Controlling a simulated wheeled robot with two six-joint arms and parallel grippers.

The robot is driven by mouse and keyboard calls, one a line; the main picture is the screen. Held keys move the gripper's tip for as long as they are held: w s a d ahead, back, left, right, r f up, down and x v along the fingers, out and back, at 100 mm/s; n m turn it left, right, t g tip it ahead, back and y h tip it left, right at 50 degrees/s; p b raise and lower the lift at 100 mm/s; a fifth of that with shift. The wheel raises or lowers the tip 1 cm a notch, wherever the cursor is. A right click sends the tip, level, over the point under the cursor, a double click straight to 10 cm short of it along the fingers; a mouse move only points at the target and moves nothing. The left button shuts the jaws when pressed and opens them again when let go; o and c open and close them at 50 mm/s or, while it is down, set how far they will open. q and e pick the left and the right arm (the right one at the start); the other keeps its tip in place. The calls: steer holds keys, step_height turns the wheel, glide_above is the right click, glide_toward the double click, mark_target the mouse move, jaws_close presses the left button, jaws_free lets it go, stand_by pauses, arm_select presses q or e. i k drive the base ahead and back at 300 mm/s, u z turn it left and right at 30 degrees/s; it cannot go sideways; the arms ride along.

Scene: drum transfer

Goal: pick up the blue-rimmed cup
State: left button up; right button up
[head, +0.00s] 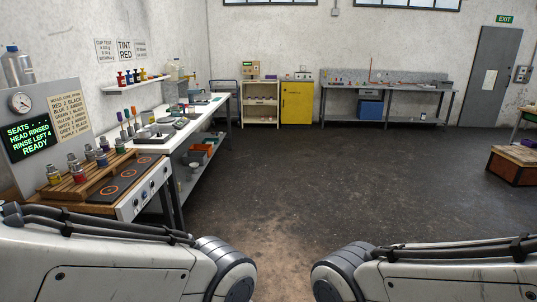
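On the bench at the left of the head view, a wooden rack (66,190) holds several small metal cups with coloured bands. One cup (101,158) at the rack's rear part has a bluish band and may be the blue-rimmed cup; it is too small to be sure. Cups with red (54,178) and yellow (79,176) bands stand nearer. My two arms cross the bottom corners of the view. Neither of my grippers is in view.
A white bench (190,130) runs farther back. A yellow cabinet (297,102) stands at the far wall. The middle floor is clear.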

mark_target(190, 109)
steer(key=z, duration=0.25)
steer(key=i, duration=3.85)
steer(key=u, duration=0.4)
steer(key=i, duration=1.95)
steer(key=u, duration=1.5)
steer(key=i, duration=1.7)
steer(key=u, duration=0.7)
